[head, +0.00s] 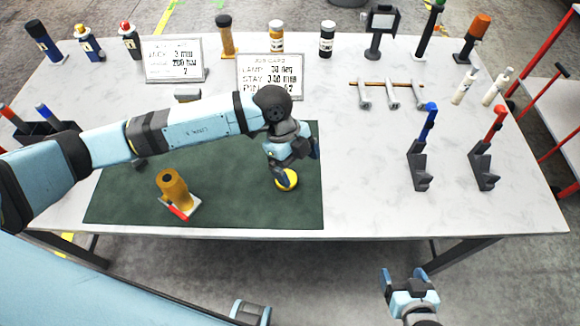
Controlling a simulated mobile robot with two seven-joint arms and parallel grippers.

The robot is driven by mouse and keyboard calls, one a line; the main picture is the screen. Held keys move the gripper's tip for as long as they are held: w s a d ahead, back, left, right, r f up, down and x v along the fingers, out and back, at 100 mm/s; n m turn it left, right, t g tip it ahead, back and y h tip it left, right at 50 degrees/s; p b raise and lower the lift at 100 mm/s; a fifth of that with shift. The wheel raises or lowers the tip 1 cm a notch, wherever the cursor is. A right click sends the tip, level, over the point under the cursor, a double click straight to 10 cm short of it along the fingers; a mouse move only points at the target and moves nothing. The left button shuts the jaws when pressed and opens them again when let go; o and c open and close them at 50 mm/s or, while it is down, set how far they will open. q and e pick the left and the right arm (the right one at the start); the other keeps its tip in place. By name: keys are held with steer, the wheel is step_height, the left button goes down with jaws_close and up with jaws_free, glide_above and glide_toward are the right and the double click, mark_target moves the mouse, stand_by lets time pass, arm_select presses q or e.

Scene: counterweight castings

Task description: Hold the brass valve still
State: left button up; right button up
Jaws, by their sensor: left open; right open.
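What looks like the brass valve (172,188), a brass-coloured cylinder with a red lever on a pale base, stands on the left part of the dark green mat (235,215). My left arm reaches across the mat behind it. My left gripper (290,168) is open and points down over a round yellow thing (288,181) on the right part of the mat, away from the brass cylinder. The gripper partly hides the yellow thing; I cannot tell whether they touch. My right gripper (405,275) is open and empty, in front of the table's near edge.
Two printed signs (172,62) (270,72) stand behind the mat. Bottles, a small lamp-like device (381,28) and other items line the back of the table (365,205). A rack with three clamps (392,92) and two lever clamps (420,165) (485,165) stand right. The front right is clear.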

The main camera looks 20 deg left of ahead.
arm_select(q)
steer(key=w+a+n+t+y, duration=0.1)
steer(key=w+a+y, duration=0.2)
steer(key=w+a, duration=0.1)
steer(key=shift+a+r+n, duration=0.3)
steer(key=shift+a+r, duration=0.05)
steer(key=shift+a, duration=0.15)
arm_select(e)
steer(key=shift+w+f, duration=0.1)
steer(key=shift+w, duration=0.15)
arm_select(q)
steer(key=f, duration=0.5)
steer(key=d+f+p, duration=0.1)
steer(key=f, duration=0.2)
steer(key=shift+s+f, duration=0.1)
steer(key=shift+f, duration=0.2)
arm_select(e)
steer(key=shift+w+d+r, duration=0.1)
steer(key=shift+d+r, duration=0.05)
steer(key=shift+r, duration=0.45)
